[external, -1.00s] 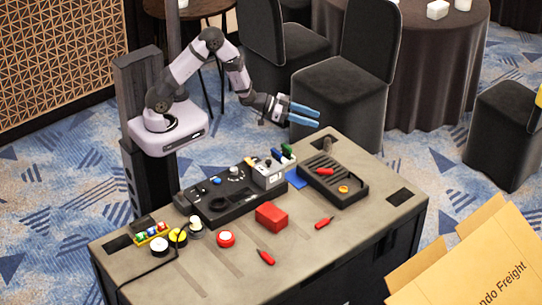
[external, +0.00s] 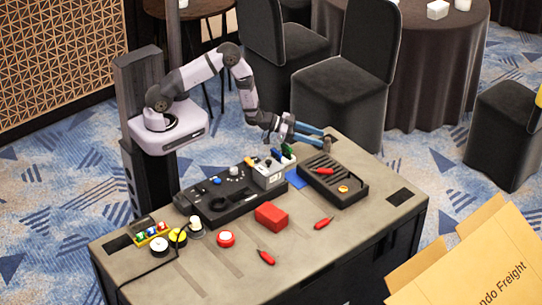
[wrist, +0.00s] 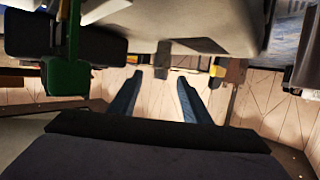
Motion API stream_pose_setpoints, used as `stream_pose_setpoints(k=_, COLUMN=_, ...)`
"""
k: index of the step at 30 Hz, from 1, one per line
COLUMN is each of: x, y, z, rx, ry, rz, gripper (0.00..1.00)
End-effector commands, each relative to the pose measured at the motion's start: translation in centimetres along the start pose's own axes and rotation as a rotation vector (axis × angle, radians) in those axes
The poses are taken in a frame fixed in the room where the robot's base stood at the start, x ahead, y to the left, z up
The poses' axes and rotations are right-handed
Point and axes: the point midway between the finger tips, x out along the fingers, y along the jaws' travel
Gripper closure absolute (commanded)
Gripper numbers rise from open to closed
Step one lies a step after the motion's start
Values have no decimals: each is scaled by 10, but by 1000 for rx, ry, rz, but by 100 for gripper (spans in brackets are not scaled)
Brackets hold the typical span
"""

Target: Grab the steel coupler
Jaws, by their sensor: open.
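A small grey-brown upright cylinder (external: 327,145), which looks like the steel coupler, stands at the back corner of the workbench in the external view. My gripper (external: 320,137) is open, with its two blue fingers pointing right toward the cylinder. The fingertips overlap or nearly meet the cylinder in the picture; I cannot tell if they touch it or are around it. In the wrist view my gripper (wrist: 160,77) has its fingers apart, with no clearly held thing between them. I cannot surely pick out the coupler there.
A black slotted tray (external: 345,195) with a red-handled tool lies in front of the cylinder. A red box (external: 271,216) and red screwdrivers lie nearer. The bench's right part is mostly clear.

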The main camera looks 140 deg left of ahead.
Motion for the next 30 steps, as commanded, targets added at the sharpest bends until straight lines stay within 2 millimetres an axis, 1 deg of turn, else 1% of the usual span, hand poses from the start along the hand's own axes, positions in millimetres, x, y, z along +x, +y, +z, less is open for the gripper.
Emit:
stream_pose_setpoints(k=5, x=5, y=0, z=-1, rx=0, ry=-1, rz=0, gripper=56)
stream_pose_setpoints(k=15, x=40, y=-1, z=-1, rx=0, ry=0, rz=0, gripper=56)
stream_pose_setpoints(k=18, x=47, y=-1, z=-1, rx=0, ry=0, rz=0, gripper=56)
stream_pose_setpoints(k=22, x=52, y=-1, z=-1, rx=-1, ry=-1, rz=0, gripper=56)
stream_pose_setpoints(k=29, x=52, y=-1, z=-1, rx=-1, ry=-1, rz=0, gripper=56)
stream_pose_setpoints(k=30, x=52, y=-1, z=-1, rx=-1, ry=-1, rz=0, gripper=64)
